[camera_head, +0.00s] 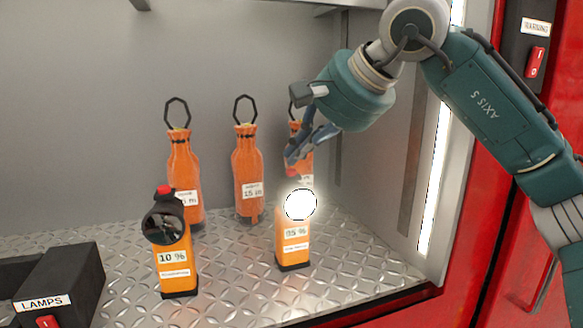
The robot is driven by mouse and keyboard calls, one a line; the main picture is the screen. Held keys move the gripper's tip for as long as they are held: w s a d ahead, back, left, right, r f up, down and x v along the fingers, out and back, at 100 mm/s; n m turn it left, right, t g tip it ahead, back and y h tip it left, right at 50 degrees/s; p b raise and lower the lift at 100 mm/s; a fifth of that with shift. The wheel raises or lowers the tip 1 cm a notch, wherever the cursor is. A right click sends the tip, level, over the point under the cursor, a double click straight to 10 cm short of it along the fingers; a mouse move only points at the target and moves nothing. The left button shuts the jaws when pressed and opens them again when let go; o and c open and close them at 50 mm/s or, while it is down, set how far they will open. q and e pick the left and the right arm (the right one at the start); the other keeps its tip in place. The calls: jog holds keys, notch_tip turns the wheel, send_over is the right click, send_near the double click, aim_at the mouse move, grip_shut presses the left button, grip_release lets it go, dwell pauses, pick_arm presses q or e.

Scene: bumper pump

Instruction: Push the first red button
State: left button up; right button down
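Two orange hand lamps stand on the metal shelf. The left lamp (175,259), labelled 10 %, has a dark lens and a red button (165,190) on top. The right lamp (292,247), labelled 95 %, has a bright white, lit lens (300,204). A bit of red (291,171) shows at its top, just under my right gripper (297,153). The gripper points down there, close to the lamp top; I cannot tell whether it touches or whether its fingers are together. My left gripper is not in view.
Several orange bottle-like bags with black loops, such as the middle one (248,178), hang or stand behind the lamps. A black box labelled LAMPS (70,275) with a red switch (47,321) is at front left. Another red switch (535,62) is on the right.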

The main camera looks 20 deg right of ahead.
notch_tip(320, 180, up, 6)
jog(key=p, duration=0.5)
jog(key=shift+p, duration=0.4)
